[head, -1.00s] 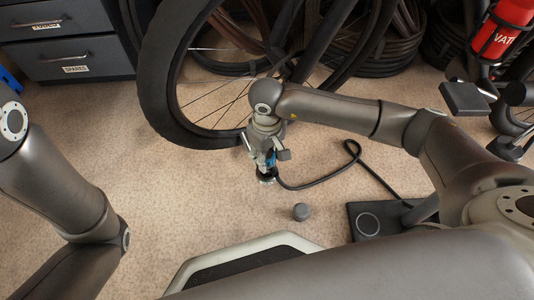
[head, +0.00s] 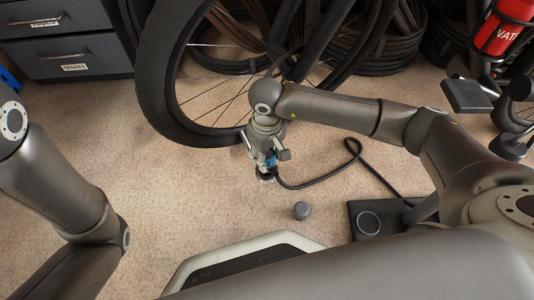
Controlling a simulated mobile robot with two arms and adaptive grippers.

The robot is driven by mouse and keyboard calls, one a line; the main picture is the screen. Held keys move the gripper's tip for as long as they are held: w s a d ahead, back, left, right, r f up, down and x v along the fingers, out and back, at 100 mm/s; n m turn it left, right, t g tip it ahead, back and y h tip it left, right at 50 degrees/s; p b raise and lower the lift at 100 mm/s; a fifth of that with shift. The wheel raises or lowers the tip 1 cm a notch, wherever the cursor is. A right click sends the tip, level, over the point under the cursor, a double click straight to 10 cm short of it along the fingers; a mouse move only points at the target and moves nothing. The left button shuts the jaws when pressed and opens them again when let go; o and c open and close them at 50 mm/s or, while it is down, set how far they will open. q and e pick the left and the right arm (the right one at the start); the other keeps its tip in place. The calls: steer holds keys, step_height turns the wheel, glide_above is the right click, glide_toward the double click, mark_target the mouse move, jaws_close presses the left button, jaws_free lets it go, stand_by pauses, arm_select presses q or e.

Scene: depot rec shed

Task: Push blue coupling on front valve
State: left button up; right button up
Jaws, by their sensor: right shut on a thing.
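My right gripper (head: 264,165) points down over the floor just in front of the bike's front wheel (head: 158,103). It is shut on the blue coupling (head: 271,160), of which only a small blue part shows between the fingers. A black hose (head: 318,180) runs from the coupling in a loop to the right, toward a dark pump base (head: 369,219). The front valve cannot be made out; the wheel rim and spokes show behind my right arm. The coupling appears apart from the rim. My left arm comes in at the left, but its gripper is out of view.
A dark drawer cabinet (head: 68,50) stands at the back left. Coiled tyres or hoses (head: 395,50) lie at the back, and a red bottle (head: 500,35) is at the upper right. The floor at centre left is clear.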

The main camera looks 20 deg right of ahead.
steer(key=shift+f+b, duration=0.85)
steer(key=shift+f, duration=0.15)
steer(key=o, duration=1.1)
